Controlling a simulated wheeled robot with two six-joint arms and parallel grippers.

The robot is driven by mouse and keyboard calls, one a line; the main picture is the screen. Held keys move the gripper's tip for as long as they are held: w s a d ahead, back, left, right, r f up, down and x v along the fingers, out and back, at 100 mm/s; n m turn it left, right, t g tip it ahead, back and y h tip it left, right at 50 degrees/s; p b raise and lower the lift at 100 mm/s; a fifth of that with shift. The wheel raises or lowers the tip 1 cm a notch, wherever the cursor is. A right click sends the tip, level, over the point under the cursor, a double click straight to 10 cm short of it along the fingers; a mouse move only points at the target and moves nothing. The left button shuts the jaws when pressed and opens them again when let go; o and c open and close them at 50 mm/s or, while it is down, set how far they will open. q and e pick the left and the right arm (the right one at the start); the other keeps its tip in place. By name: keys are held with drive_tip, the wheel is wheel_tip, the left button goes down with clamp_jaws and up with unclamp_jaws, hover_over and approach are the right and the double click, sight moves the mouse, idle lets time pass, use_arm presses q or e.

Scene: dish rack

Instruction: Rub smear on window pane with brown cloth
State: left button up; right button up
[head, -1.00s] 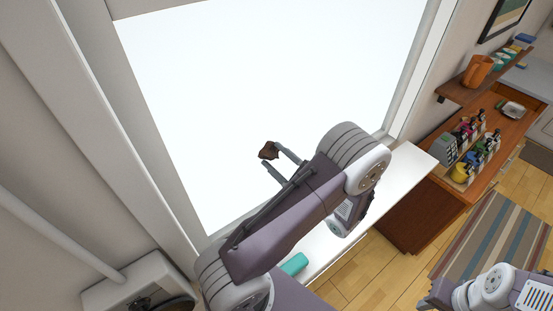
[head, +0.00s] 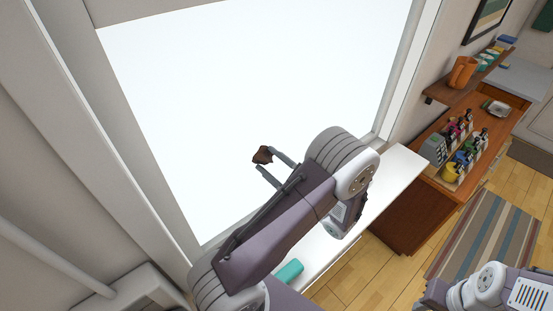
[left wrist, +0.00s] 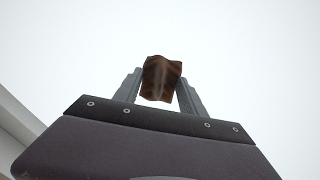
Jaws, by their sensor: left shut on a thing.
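The window pane (head: 250,75) is a large bright white surface in a pale frame in the head view. It also fills most of the left wrist view (left wrist: 60,55). No smear stands out on it. My left gripper (head: 266,162) is shut on the brown cloth (head: 262,155), a small bunched piece at its fingertips. The cloth also shows between the fingers in the left wrist view (left wrist: 161,78). It appears in front of the pane's lower part; I cannot tell whether it touches the glass. My right gripper is not visible; only part of my right arm shows at bottom right.
A white sill (head: 385,178) runs below the pane, with a teal item (head: 288,272) near my left arm. To the right, a wooden cabinet (head: 405,215) carries several bottles, and a shelf above holds an orange pitcher (head: 462,72). A striped rug (head: 485,245) lies on the floor.

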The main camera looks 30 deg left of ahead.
use_arm(q)
drive_tip(key=shift+s+a, duration=0.15)
drive_tip(key=shift+s, duration=0.5)
drive_tip(key=v, duration=0.6)
drive_tip(key=shift+s+r, duration=0.25)
drive_tip(key=v, duration=0.3)
drive_tip(key=shift+s+r, duration=0.1)
drive_tip(key=shift+a, duration=0.1)
